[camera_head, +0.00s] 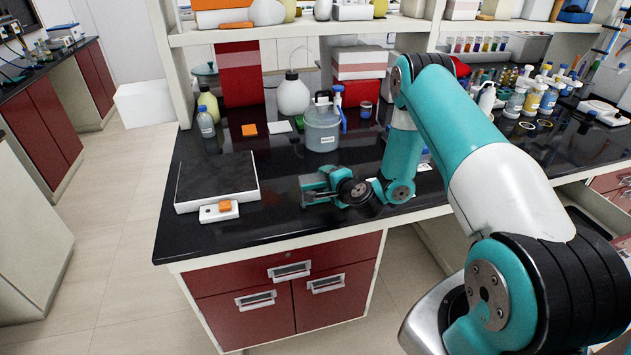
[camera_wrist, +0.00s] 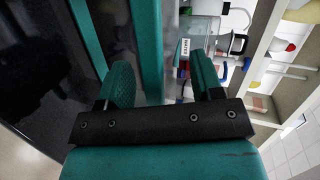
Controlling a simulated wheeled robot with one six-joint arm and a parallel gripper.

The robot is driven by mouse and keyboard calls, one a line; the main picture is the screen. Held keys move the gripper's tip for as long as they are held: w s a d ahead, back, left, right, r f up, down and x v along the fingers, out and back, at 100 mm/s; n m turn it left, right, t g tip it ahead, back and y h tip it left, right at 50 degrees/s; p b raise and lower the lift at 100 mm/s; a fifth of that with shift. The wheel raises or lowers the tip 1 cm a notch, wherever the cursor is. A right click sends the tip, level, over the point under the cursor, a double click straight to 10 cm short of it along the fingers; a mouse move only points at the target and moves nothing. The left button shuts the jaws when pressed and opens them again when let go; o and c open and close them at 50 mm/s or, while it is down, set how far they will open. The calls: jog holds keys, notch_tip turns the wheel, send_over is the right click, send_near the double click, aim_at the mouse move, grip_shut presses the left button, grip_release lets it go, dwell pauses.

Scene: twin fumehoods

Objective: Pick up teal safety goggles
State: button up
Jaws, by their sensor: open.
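My gripper (camera_head: 314,186) is low over the front middle of the black bench in the head view. In the wrist view its two teal fingers (camera_wrist: 163,78) stand apart. A teal-edged shape with a dark middle, perhaps the teal goggles (camera_wrist: 148,45), fills the upper left and middle of the wrist view, very close and partly between the fingers. I cannot tell whether the fingers touch it. In the head view I cannot pick the goggles out from my teal gripper.
A grey labelled jug (camera_head: 322,132) stands behind my gripper. A black-topped scale (camera_head: 216,183) sits to the left near the bench's front edge. A white bottle (camera_head: 293,97) and a small blue-capped bottle (camera_head: 206,123) stand farther back. Bench between scale and gripper is clear.

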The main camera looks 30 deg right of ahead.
jog(key=c, duration=1)
jog(key=shift+s+f, duration=0.1)
grip_shut()
jog(key=shift+a, duration=0.1)
